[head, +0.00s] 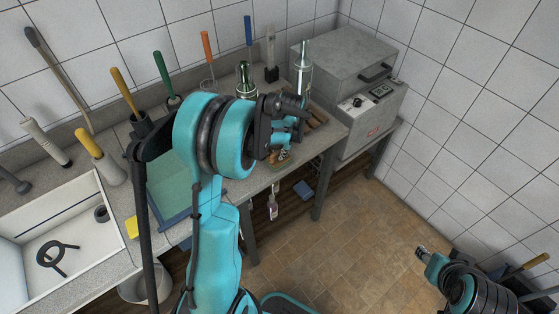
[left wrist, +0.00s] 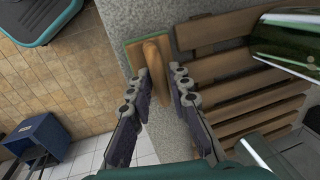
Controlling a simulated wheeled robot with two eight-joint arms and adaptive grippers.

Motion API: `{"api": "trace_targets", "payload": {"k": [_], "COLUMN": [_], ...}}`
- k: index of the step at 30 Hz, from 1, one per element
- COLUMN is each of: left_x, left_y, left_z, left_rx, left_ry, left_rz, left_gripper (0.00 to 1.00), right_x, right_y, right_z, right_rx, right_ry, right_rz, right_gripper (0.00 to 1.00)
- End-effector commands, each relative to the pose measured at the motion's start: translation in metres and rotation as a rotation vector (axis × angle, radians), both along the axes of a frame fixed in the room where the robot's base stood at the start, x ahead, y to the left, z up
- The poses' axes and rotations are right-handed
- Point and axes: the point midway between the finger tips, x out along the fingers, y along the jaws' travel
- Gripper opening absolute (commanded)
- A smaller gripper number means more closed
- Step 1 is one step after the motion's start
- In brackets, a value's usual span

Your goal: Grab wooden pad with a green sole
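In the left wrist view the wooden pad (left wrist: 155,50) lies near the edge of the grey counter, with its green sole (left wrist: 130,55) showing along one side and its brown wooden grip pointing towards me. My left gripper (left wrist: 160,71) is open, with one finger on each side of the wooden grip; I cannot tell whether they touch it. In the head view my left gripper (head: 285,151) is low over the counter, and my arm hides most of the pad. My right gripper (head: 422,251) is over the floor at the lower right, away from the counter, too small to judge.
A slatted wooden rack (left wrist: 245,75) lies beside the pad, with a green glass bottle (left wrist: 287,42) over it. A grey box-shaped appliance (head: 345,90) stands at the counter's right end. A sink (head: 60,240) and several handled tools are at the left.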

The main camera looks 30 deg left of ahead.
Motion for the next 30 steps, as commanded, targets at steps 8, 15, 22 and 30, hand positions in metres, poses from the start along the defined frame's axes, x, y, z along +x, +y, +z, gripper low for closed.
{"api": "trace_targets", "payload": {"k": [8,15,22,30], "left_x": [0.0,0.0,0.0,0.0], "left_y": [0.001,0.001,0.001,0.001], "left_z": [-0.005,-0.005,-0.005,0.012], "left_rx": [0.0,0.0,0.0,0.0], "left_ry": [0.0,0.0,-0.001,-0.001], "left_rz": [0.001,0.001,0.001,0.001], "left_gripper": [0.13,0.0,0.0,0.0], "right_x": [0.0,0.0,0.0,0.0], "right_y": [0.0,0.0,0.0,0.0], "right_z": [-0.001,-0.001,-0.001,0.006], "right_rx": [0.0,0.0,0.0,0.0], "right_ry": [0.0,0.0,0.0,0.0], "right_rz": [0.0,0.0,0.0,0.0], "right_gripper": [0.4,0.4,0.4,0.4]}}
